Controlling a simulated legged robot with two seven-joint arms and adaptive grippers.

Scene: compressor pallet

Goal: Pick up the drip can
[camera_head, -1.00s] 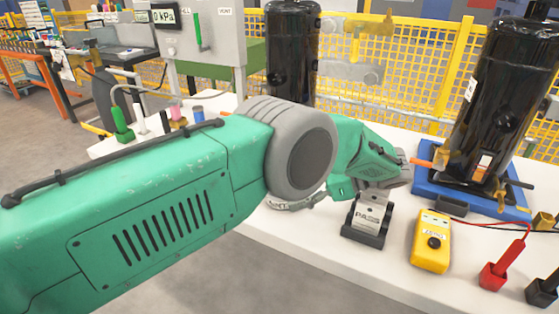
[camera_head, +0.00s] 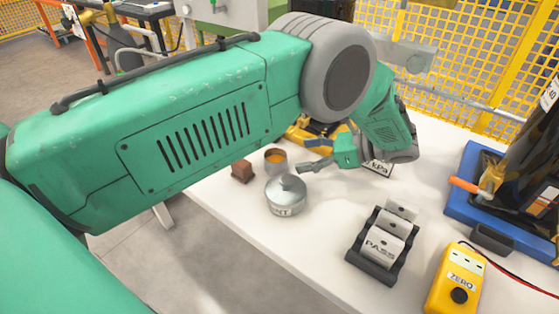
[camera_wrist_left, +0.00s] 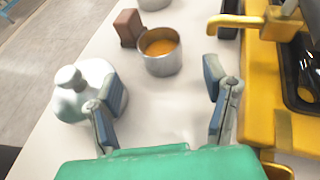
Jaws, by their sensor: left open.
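A small open metal can with amber liquid inside, which looks like the drip can (camera_head: 277,167), stands upright on the white table. In the left wrist view the can (camera_wrist_left: 163,68) lies ahead of and between the fingertips. My left gripper (camera_head: 308,154) is open and empty, right of the can and apart from it. Its two spread fingers (camera_wrist_left: 162,84) show in the wrist view. A lidded metal tin (camera_head: 286,198) stands in front of the can, and in the wrist view the tin (camera_wrist_left: 80,92) is close beside the left finger. My right gripper is not in view.
A brown block (camera_head: 242,171) stands just left of the can. A yellow tool or fixture (camera_wrist_left: 258,85) is close to the right finger. A black holder with PASS rolls (camera_head: 372,262), a yellow ZERO meter (camera_head: 455,282) and a blue tray (camera_head: 468,200) are to the right.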

